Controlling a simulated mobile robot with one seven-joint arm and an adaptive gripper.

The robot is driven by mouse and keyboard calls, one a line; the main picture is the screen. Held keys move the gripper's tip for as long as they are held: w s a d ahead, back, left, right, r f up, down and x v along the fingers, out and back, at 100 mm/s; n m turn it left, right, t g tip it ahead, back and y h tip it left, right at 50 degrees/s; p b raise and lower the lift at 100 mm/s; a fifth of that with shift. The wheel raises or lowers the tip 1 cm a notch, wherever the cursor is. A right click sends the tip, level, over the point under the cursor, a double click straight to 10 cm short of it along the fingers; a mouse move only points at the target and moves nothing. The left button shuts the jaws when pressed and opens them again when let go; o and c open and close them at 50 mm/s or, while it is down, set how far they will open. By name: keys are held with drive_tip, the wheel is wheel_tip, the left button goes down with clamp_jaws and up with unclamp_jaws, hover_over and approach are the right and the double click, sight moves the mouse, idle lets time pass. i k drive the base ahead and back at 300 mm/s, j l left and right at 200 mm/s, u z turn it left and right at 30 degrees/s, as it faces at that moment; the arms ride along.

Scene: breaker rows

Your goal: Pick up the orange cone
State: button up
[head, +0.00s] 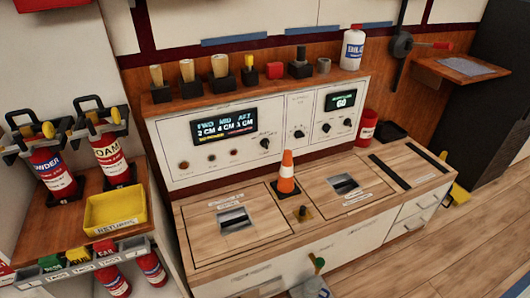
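The orange cone (286,172) has a white band and a dark square base. It stands upright on the wooden counter top (330,205), between two outlined panels with square recesses and in front of the white control console. Nothing hides it in the head view. My gripper is not in view.
At left are fire extinguishers (53,173) and a yellow returns tray (116,210).

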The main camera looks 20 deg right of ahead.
sight(286, 187)
drive_tip(key=l+u, duration=0.3)
drive_tip(key=l, duration=0.8)
drive_tip(key=k+l+u, duration=0.1)
drive_tip(key=l+u, duration=0.2)
drive_tip(key=l, duration=0.8)
drive_tip(key=l+u, duration=0.1)
drive_tip(key=l, duration=0.3)
drive_tip(key=i+l+u, duration=0.1)
drive_tip(key=l, duration=0.35)
drive_tip(key=i, duration=0.3)
